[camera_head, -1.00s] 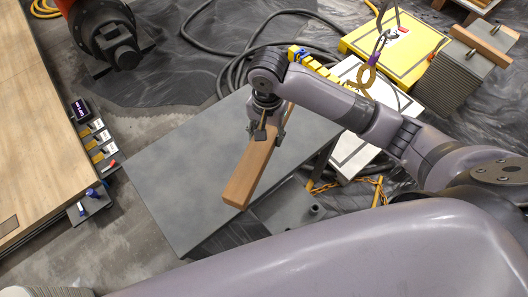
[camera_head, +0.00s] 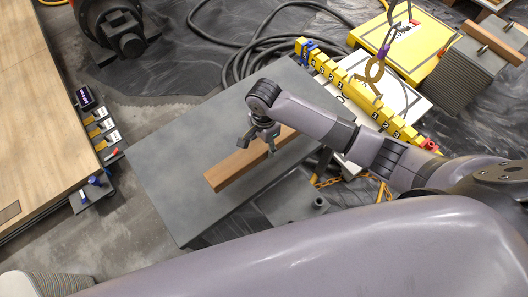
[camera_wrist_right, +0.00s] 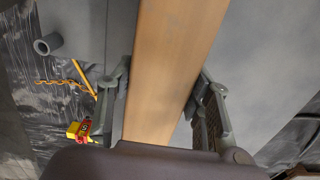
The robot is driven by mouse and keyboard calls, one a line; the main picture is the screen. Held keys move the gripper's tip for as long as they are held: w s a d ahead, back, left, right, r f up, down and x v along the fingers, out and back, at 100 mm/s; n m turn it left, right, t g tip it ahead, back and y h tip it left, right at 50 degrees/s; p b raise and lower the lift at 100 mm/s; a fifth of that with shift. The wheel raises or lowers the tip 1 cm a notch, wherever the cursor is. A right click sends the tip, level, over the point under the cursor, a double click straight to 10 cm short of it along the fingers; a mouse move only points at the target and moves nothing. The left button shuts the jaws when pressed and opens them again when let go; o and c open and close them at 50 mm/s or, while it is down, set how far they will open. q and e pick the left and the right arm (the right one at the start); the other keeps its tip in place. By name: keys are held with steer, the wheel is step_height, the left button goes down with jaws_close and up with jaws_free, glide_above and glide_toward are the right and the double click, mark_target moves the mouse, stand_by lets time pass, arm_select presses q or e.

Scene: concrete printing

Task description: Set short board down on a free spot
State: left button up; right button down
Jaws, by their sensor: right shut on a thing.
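The short board (camera_head: 233,170) is a plain brown wooden piece over the grey tabletop (camera_head: 175,150) in the head view. It lies roughly level and slanted; whether it touches the table cannot be told. My right gripper (camera_head: 262,143) is shut on the board, with its fingers on either side of it. In the right wrist view the board (camera_wrist_right: 170,65) runs up between the two fingers (camera_wrist_right: 160,108). The arm hides part of the board's far end. My left gripper is not in view.
Bare grey tabletop shows left of and beyond the board. A long wooden table (camera_head: 35,110) is at the left, with small tools by its edge. An orange chain (camera_head: 328,183) hangs near the table's right side.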

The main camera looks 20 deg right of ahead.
steer(key=shift+f+b, duration=0.4)
steer(key=shift+f, duration=2.1)
steer(key=shift+f, duration=0.1)
steer(key=c, duration=0.8)
jaws_free()
step_height(320, 180, up, 12)
steer(key=shift+r+p, duration=0.1)
steer(key=shift+p, duration=0.85)
